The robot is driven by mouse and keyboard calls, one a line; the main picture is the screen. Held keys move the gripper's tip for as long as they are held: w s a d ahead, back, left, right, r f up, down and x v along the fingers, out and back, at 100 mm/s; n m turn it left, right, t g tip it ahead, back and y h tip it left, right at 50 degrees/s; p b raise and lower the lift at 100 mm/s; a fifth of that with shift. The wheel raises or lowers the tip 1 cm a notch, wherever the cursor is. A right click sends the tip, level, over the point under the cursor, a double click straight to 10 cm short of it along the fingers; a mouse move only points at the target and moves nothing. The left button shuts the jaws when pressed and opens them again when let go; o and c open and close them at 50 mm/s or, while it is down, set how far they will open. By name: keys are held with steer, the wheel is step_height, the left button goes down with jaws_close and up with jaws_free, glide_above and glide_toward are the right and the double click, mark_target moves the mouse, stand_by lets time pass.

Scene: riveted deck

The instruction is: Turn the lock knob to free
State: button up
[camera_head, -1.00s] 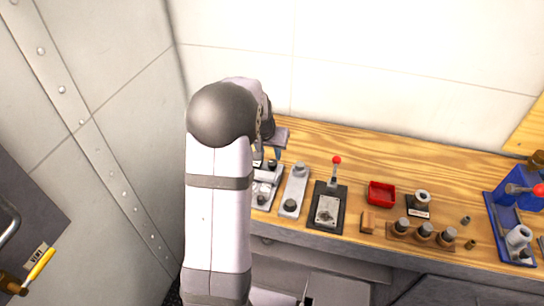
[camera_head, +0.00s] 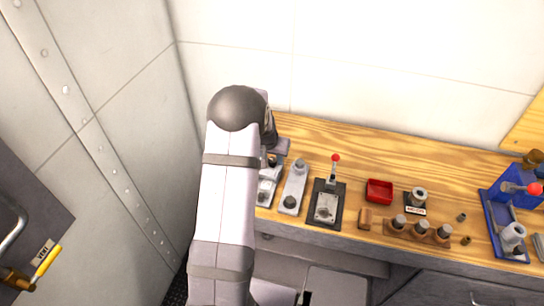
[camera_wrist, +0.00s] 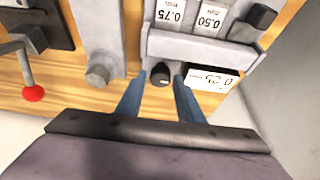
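A grey device with number cards (camera_wrist: 205,45) fills the top of the wrist view. In the head view the same grey device (camera_head: 266,187) stands at the bench's left end, partly hidden by my arm. A small black knob (camera_wrist: 160,76) sits at the device's edge nearest my gripper. A second dark knob (camera_wrist: 262,16) is at its far corner; no label shows which is the lock knob. My gripper (camera_wrist: 160,86) is open, its two blue fingers apart on either side of the nearer knob. I cannot tell whether they touch it.
Beside the device is a grey plate with a round post (camera_wrist: 98,73). Then comes a lever with a red ball (camera_wrist: 33,93). A pale wall stands behind the bench.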

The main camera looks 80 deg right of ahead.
steer(key=shift+f, duration=0.1)
steer(key=shift+c, duration=0.7)
steer(key=c, duration=0.7)
steer(key=shift+o, duration=0.2)
